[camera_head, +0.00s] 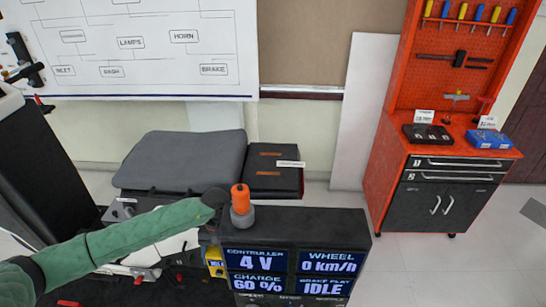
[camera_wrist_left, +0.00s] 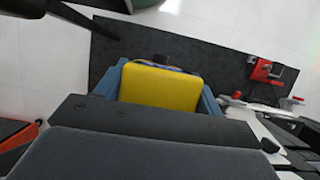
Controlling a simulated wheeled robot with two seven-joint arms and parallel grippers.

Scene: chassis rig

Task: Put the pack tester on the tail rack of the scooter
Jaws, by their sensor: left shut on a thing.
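The pack tester (camera_head: 216,268) is a yellow block with a small dark display, low in the head view and partly hidden by the black readout box. My left gripper (camera_head: 211,240) comes down on it from above, at the end of the green arm. In the left wrist view, the yellow tester (camera_wrist_left: 160,86) sits between blue-grey side parts, and the gripper is shut on it. White bodywork (camera_head: 150,243), apparently the scooter, shows behind and below the arm. I cannot make out the tail rack clearly. My right gripper is not in view.
The black readout box (camera_head: 345,240) stands right of the hand, with an orange-topped grey knob (camera_head: 240,200) on top. A grey pad (camera_head: 185,160) and black cases (camera_head: 272,172) lie behind. A red tool cabinet (camera_head: 440,160) stands at right. Open floor (camera_head: 420,265) shows between.

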